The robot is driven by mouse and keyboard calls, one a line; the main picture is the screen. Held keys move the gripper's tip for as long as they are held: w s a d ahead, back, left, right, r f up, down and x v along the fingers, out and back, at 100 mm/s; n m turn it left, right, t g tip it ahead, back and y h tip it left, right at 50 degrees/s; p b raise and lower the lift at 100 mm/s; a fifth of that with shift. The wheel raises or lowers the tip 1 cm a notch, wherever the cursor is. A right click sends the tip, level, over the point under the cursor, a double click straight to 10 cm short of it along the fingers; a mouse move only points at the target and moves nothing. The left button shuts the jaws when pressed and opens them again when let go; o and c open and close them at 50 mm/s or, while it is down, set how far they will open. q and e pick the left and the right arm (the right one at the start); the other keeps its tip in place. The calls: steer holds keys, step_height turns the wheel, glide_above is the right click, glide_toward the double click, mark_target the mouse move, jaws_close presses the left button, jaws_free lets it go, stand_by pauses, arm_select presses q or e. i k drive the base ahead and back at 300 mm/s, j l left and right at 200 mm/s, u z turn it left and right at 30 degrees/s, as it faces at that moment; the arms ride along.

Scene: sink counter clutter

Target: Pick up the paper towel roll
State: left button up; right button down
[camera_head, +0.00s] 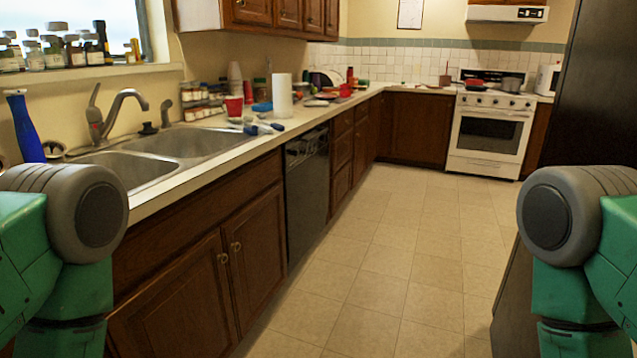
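The white paper towel roll (282,96) stands upright on the counter to the right of the sink. Small items lie close in front of it and hide little of it. My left arm shows at the lower left and my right arm at the lower right, both well apart from the roll. Neither of my grippers is in view.
The double sink (180,146) with its faucet (112,115) is left of the roll. A red cup (234,106) and a blue container (262,107) stand beside the roll. A blue bottle (26,128) is at the far left. The tiled floor (385,260) is clear.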

mark_target(281, 82)
steer(key=i+l+z, duration=0.15)
steer(key=i+z, duration=0.15)
steer(key=i, duration=0.65)
steer(key=i+j+z, duration=0.1)
steer(key=i+z, duration=0.2)
steer(key=i, duration=0.7)
